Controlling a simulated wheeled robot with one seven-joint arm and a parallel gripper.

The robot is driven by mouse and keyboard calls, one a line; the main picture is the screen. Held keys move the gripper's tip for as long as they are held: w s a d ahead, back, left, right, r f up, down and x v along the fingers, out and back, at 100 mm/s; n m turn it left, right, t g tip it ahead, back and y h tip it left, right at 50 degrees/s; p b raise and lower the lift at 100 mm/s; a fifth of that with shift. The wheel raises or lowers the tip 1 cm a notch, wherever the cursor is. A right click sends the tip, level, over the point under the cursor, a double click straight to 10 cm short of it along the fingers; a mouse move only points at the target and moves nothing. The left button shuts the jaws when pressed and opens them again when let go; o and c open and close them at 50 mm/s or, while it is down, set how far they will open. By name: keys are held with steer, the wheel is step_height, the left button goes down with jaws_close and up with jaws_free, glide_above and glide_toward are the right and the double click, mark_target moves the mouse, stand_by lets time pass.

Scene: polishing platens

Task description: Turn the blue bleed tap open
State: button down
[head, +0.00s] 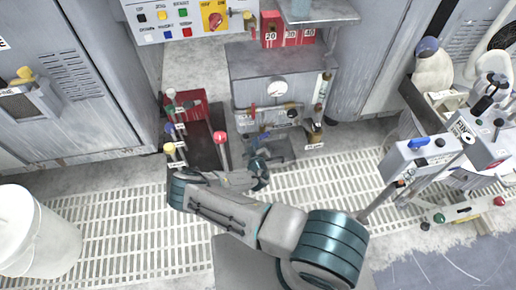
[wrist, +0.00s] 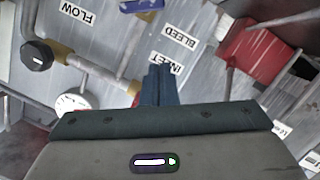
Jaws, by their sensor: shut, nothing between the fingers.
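The blue bleed tap (wrist: 140,5) shows as a blue handle at the top edge of the wrist view, partly cut off, near the BLEED label (wrist: 180,36). My gripper (wrist: 158,70) is shut and empty, its fingers together by the INLET label (wrist: 164,64). The fingertips appear apart from the blue handle, below it in this view. In the head view my gripper (head: 260,160) is low in front of the grey cabinet (head: 255,65). The tap is small there and hard to make out behind my gripper.
A gauge (wrist: 72,102), pipework and a black FLOW knob (wrist: 37,57) lie left in the wrist view; a red box (wrist: 255,57) is right. In the head view, colored-knob levers (head: 220,137) stand left of my gripper. A white bucket (head: 35,235) stands far left; a control box (head: 425,160) is right.

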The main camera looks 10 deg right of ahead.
mark_target(264, 136)
steer(key=w+d+f+b, duration=0.3)
steer(key=w+f, duration=0.1)
steer(key=w, duration=0.1)
steer(key=shift+f, duration=0.25)
